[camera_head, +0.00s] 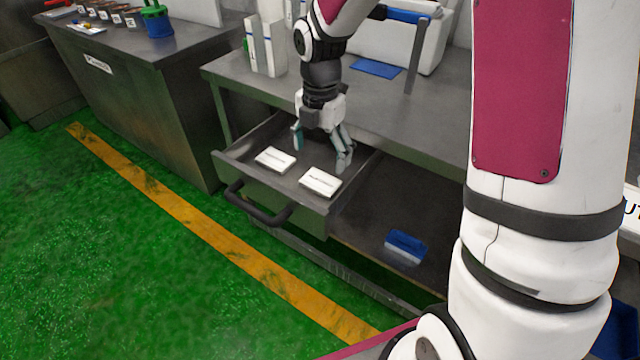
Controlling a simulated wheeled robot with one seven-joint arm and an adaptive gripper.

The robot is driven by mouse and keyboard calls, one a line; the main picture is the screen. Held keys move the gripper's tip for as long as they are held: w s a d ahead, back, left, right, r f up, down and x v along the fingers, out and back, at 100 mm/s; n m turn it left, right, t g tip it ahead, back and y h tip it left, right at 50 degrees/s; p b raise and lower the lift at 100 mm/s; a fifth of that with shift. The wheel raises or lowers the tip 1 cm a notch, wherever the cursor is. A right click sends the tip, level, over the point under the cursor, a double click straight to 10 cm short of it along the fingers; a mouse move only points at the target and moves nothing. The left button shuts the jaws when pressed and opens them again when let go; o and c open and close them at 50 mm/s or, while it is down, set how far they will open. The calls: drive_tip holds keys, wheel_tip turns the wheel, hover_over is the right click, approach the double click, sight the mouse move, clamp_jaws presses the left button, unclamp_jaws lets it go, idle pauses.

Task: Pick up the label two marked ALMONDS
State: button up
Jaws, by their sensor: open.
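Two white labels lie in an open grey drawer. The left label (275,160) and the right label (320,181) each carry a line of dark print too small to read, so I cannot tell which is marked ALMONDS. My gripper (322,154) points down over the drawer, behind the labels. Its fingers are spread, one behind the left label and the other close behind the right label. Nothing shows between the fingers. I cannot tell whether the right finger touches the right label.
The drawer (228,166) is pulled out under a grey workbench (440,125), with a dark handle (258,208) at its front. A blue and white object (405,246) lies on the lower shelf. A second cabinet (140,95) stands left. Green floor (90,260) with a yellow stripe is clear.

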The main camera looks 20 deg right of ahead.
sight(320, 182)
wheel_tip(320, 182, down, 8)
drive_tip(key=shift+a+r+b, duration=0.15)
drive_tip(key=shift+b, duration=0.9)
drive_tip(key=c, duration=0.8)
